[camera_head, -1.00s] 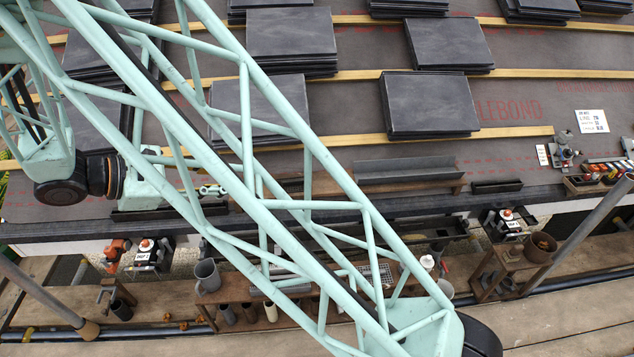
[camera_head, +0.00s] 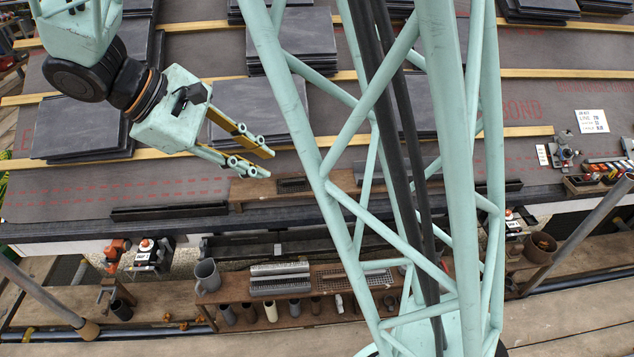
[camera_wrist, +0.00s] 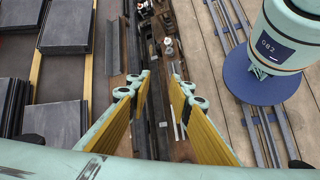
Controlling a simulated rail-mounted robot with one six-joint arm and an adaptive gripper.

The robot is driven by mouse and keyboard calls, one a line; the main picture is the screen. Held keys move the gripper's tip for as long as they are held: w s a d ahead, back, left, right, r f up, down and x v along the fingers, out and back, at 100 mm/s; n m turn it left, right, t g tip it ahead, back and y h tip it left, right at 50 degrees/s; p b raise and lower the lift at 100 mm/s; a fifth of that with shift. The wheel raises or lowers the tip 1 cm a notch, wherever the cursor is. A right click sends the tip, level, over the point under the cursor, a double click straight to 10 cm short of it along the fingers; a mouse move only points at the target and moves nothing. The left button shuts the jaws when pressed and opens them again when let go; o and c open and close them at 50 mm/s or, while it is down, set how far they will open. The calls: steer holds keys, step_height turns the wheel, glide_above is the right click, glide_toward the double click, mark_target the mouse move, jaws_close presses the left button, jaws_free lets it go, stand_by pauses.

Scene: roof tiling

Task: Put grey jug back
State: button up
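The grey jug (camera_head: 207,276) stands upright at the left end of a brown wooden bench (camera_head: 236,291) in the head view. My gripper (camera_head: 268,163) hangs over the lower edge of the roof, up and to the right of the jug and well apart from it. In the wrist view my gripper (camera_wrist: 160,82) has its two yellow-padded fingers spread, with nothing between them. I cannot make out the jug in the wrist view.
Stacks of dark slates (camera_head: 84,128) lie on the roof. The bench bears a ribbed grey block (camera_head: 280,278) and a wire grid (camera_head: 364,280); several cylinders stand along its front. An orange tool (camera_head: 116,250) is left of the jug.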

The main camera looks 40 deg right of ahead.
steer(key=s+a+r+m+t+y, duration=0.1)
steer(key=s+r, duration=0.5)
steer(key=s, duration=0.6)
steer(key=s+a+r+m+t+y, duration=0.1)
steer(key=s+r+m+t+y, duration=0.3)
steer(key=s, duration=0.8)
steer(key=shift+s+r+m+t+y, duration=0.2)
steer(key=shift+r+m+t+y, duration=0.1)
steer(key=shift+r+m+y, duration=1.05)
steer(key=shift+a+f, duration=0.1)
steer(key=shift+f, duration=0.15)
steer(key=shift+w+r, duration=0.15)
